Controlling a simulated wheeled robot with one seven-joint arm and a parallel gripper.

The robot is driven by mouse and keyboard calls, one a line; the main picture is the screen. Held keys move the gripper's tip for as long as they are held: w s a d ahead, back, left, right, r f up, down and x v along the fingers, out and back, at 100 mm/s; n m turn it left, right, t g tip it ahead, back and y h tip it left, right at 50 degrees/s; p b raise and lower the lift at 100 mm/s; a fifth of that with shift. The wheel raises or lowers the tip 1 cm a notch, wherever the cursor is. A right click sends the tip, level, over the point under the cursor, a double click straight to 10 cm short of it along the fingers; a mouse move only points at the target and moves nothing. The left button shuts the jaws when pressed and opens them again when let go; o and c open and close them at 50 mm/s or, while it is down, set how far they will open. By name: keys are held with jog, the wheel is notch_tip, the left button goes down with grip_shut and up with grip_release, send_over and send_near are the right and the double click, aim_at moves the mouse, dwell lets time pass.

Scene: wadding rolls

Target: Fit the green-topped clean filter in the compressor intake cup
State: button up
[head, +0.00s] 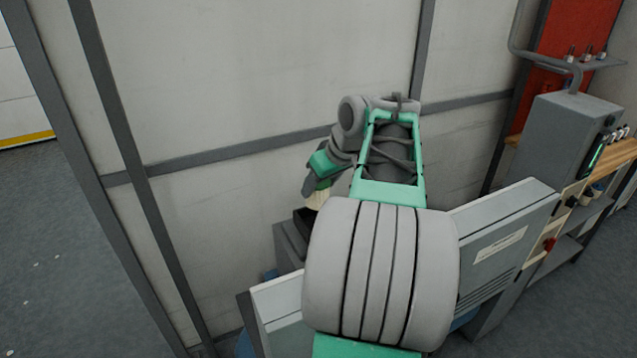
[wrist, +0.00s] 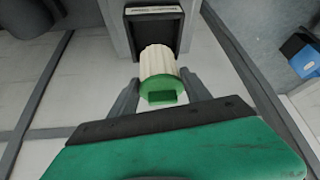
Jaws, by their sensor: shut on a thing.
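My gripper (head: 318,178) is shut on the clean filter (head: 318,198), which has a cream pleated body. In the wrist view the filter's green top (wrist: 161,90) faces the camera, between the two grey fingers of my gripper (wrist: 160,92). Its pleated body (wrist: 160,62) points away toward a dark square intake cup (wrist: 131,35) with a pale label. The cup also shows in the head view (head: 302,216), just below the filter and partly hidden by my arm. The filter's far end overlaps the cup's near edge in the wrist view; I cannot tell whether they touch.
A grey compressor housing (head: 503,225) lies behind my arm, close to a pale wall panel (head: 250,75). A grey cabinet (head: 550,145) and a shelf bench with small items stand at the right. A blue bin (wrist: 303,57) shows in the wrist view. Open floor lies at left.

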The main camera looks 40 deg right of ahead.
jog(key=shift+a+f+b, duration=0.1)
jog(key=shift+f+b, duration=2.3)
jog(key=shift+f, duration=0.5)
jog(key=shift+s, duration=0.2)
jog(key=shift+f+b, duration=0.3)
jog(key=shift+f, duration=0.35)
jog(key=o, duration=1.5)
jog(key=o, duration=0.4)
